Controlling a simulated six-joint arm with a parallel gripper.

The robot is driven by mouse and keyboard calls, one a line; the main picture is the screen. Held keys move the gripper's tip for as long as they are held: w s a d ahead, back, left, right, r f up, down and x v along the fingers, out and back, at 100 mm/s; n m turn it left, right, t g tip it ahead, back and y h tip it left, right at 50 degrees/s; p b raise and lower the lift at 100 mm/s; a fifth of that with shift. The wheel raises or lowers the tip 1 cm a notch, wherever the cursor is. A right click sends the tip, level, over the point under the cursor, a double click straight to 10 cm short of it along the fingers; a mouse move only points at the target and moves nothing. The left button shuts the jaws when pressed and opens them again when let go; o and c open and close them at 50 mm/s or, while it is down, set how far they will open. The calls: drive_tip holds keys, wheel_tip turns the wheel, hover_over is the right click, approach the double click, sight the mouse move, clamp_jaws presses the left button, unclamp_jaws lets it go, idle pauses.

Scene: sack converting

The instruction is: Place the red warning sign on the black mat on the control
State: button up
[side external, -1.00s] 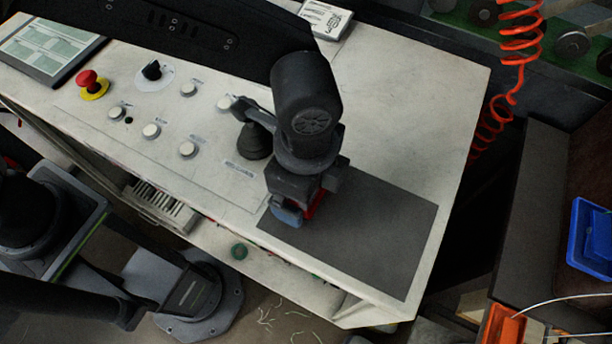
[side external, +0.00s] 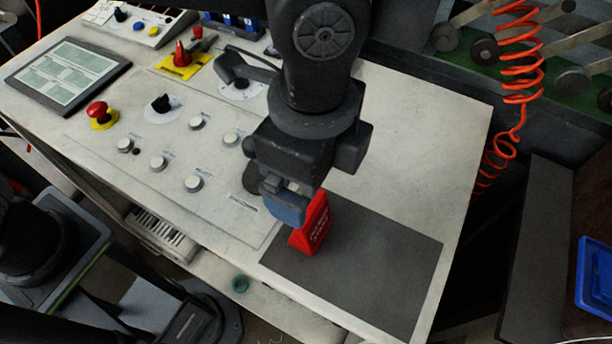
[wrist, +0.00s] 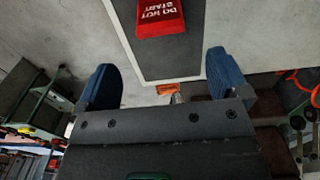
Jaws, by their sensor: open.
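The red warning sign (side external: 312,230) is a wedge-shaped block with white lettering. It stands on the black mat (side external: 380,265) near the mat's left edge. In the wrist view the sign (wrist: 160,20) reads "DO NOT START" and sits at the top, on the dark mat (wrist: 170,62). My gripper (side external: 287,207) is just above and beside the sign, partly covering its upper left. In the wrist view the blue fingers of my gripper (wrist: 164,68) are wide apart with nothing between them, and the sign lies beyond their tips.
The control panel left of the mat has several white knobs, a black knob (side external: 162,103) and a red emergency button (side external: 97,110). A lockout switch (side external: 182,58) and a screen (side external: 68,75) are behind. The mat's right part is bare. An orange coiled hose (side external: 515,75) hangs at right.

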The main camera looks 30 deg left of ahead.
drive_tip(key=shift+r, duration=0.25)
drive_tip(key=shift+w+a+r, duration=0.1)
drive_tip(key=shift+a, duration=0.1)
drive_tip(key=w+a+r+n+t+h, duration=0.15)
drive_tip(key=a+n, duration=0.25)
drive_tip(key=a, duration=0.6)
drive_tip(key=w+a+r+n+t, duration=0.1)
drive_tip(key=a+r+n, duration=0.3)
drive_tip(key=a, duration=0.5)
drive_tip(key=s+a+f+n+t, duration=0.1)
drive_tip(key=s+a+f+n, duration=0.1)
drive_tip(key=a+n, duration=0.3)
drive_tip(key=s+a+f+n+t+y, duration=0.1)
drive_tip(key=s+a+n, duration=0.3)
drive_tip(key=a, duration=0.5)
drive_tip(key=shift+s+a+f+n+t, duration=0.2)
drive_tip(key=shift+f+n+t, duration=0.35)
drive_tip(key=shift+f, duration=0.3)
